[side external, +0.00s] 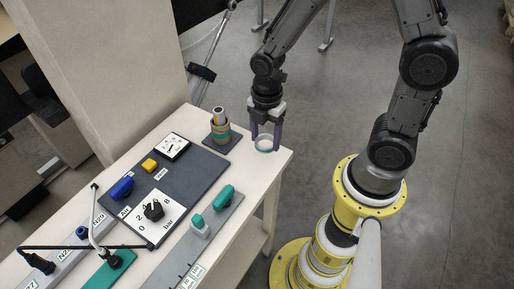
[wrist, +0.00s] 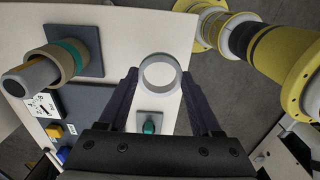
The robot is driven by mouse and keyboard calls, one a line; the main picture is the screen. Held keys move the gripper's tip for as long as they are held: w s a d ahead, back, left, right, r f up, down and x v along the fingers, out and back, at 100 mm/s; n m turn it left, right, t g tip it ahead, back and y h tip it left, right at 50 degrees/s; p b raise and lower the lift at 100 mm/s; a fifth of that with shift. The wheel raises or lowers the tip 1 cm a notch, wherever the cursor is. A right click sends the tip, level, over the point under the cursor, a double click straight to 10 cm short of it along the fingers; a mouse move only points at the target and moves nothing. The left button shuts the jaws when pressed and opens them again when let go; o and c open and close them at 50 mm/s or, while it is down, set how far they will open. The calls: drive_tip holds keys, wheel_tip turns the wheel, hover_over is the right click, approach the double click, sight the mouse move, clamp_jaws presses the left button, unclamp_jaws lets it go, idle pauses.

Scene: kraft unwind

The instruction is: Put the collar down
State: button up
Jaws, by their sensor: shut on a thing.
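The collar, a pale grey ring (wrist: 161,90), is between the fingertips of my gripper (wrist: 160,75) in the wrist view, its open hole facing the camera. In the side view my gripper (side external: 265,144) points down with its two dark fingers on either side of the collar (side external: 264,150), near the table's right corner. I cannot tell whether the collar touches the table top or hangs just above it. A post (side external: 219,112) with tan and teal collars (side external: 220,131) around it stands on a dark square base, left of my gripper.
The white table (side external: 270,165) has bare surface around the collar. Left of it lie a dark panel (side external: 180,190) with a gauge (side external: 173,146), yellow button (side external: 149,164), blue knob (side external: 122,187) and black dial (side external: 154,211). A grey strip with teal switches (side external: 224,196) lies in front.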

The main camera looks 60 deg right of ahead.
sight(258, 138)
drive_tip(key=w+f, duration=0.2)
drive_tip(key=shift+w+a+f, duration=0.1)
drive_tip(key=shift+f, duration=0.3)
drive_tip(key=shift+w+f, duration=0.1)
drive_tip(key=shift+f, duration=1.45)
drive_tip(key=shift+f, duration=0.15)
drive_tip(key=o, duration=1.4)
drive_tip(key=shift+c, duration=0.2)
